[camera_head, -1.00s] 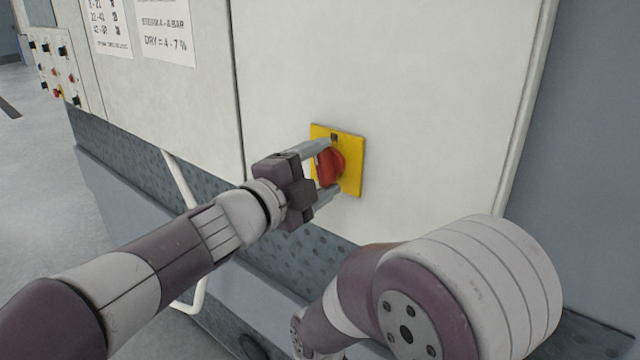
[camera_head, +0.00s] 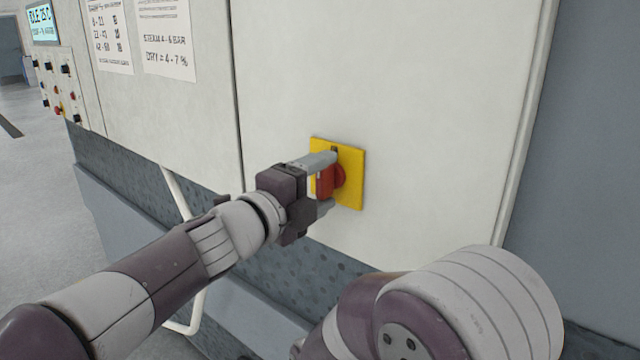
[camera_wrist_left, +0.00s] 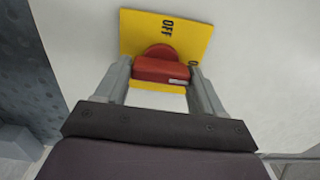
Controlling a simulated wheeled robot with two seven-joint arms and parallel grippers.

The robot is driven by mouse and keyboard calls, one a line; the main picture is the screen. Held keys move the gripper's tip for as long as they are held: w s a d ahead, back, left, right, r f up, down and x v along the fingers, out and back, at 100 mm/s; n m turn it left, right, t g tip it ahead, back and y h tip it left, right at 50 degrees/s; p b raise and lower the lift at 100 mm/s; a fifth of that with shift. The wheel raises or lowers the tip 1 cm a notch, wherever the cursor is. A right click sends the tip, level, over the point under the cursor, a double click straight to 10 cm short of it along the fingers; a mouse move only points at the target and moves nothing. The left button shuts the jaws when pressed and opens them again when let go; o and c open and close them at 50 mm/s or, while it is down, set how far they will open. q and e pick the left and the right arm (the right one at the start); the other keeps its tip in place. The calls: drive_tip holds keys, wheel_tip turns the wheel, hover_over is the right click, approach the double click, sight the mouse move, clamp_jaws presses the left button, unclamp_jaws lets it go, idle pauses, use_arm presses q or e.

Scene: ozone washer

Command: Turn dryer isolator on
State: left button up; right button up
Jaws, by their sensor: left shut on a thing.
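The dryer isolator is a red rotary knob (camera_head: 330,180) on a yellow square plate (camera_head: 351,180), fixed to the white cabinet panel. My left gripper (camera_head: 325,183) reaches it from the left, one finger above and one below the knob. In the left wrist view the two fingers are on either side of the red handle (camera_wrist_left: 161,70), shut on it. The yellow plate (camera_wrist_left: 190,38) shows the word OFF at its top, and another label at its right is partly hidden by a finger. My right gripper is not in view; part of my right arm shows at the lower right.
A control panel (camera_head: 57,85) with several buttons and a lit display (camera_head: 42,22) is at the far left. Paper notices (camera_head: 167,38) hang on the cabinet. The panel around the plate is clear.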

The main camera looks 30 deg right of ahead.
use_arm(q)
drive_tip(key=o, duration=1)
drive_tip(key=shift+f, duration=0.15)
drive_tip(key=shift+c, duration=0.2)
drive_tip(key=shift+a, duration=0.25)
drive_tip(key=b+v, duration=0.2)
drive_tip(key=v, duration=1)
drive_tip(key=shift+b, duration=0.3)
drive_tip(key=shift+s+a, duration=0.1)
drive_tip(key=shift+a, duration=0.05)
